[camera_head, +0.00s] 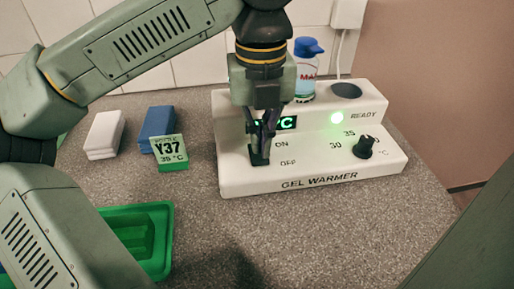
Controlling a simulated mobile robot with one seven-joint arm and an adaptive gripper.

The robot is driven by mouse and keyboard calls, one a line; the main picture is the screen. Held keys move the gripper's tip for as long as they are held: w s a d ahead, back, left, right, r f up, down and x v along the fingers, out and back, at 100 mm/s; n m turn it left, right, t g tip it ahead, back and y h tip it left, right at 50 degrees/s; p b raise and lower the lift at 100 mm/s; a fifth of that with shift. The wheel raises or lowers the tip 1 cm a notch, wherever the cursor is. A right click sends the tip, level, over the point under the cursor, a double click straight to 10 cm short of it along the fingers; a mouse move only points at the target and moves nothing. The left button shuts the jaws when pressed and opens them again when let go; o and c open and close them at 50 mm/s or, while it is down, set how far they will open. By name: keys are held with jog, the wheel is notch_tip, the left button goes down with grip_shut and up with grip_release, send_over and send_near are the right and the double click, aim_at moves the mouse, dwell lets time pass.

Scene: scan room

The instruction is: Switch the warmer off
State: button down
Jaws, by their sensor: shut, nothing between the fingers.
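The gel warmer (300,182) is a white box on the speckled counter, with "GEL WARMER" on its front edge. Its green "READY" lamp (337,117) is lit. A green lit display (288,123) shows partly behind my gripper, ending in "C". A black knob (365,147) sits at the right by the marks 30 and 35. My gripper (259,158) points down, shut and empty, at the left of the panel beside the "ON" and "OFF" labels. The switch by these labels is hidden by my fingers or merges with them. I cannot tell whether they touch it.
A bottle with a blue cap (308,48) stands behind the warmer. A green tray (163,240) is at lower left. The front counter is clear.

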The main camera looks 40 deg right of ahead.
aim_at(260, 159)
jog(key=shift+f+b, duration=1.05)
jog(key=shift+f, duration=0.15)
dwell(0.7)
jog(key=shift+r, duration=0.15)
jog(key=shift+r+p, duration=2.6)
jog(key=shift+r, duration=0.8)
jog(key=shift+s+f, duration=0.1)
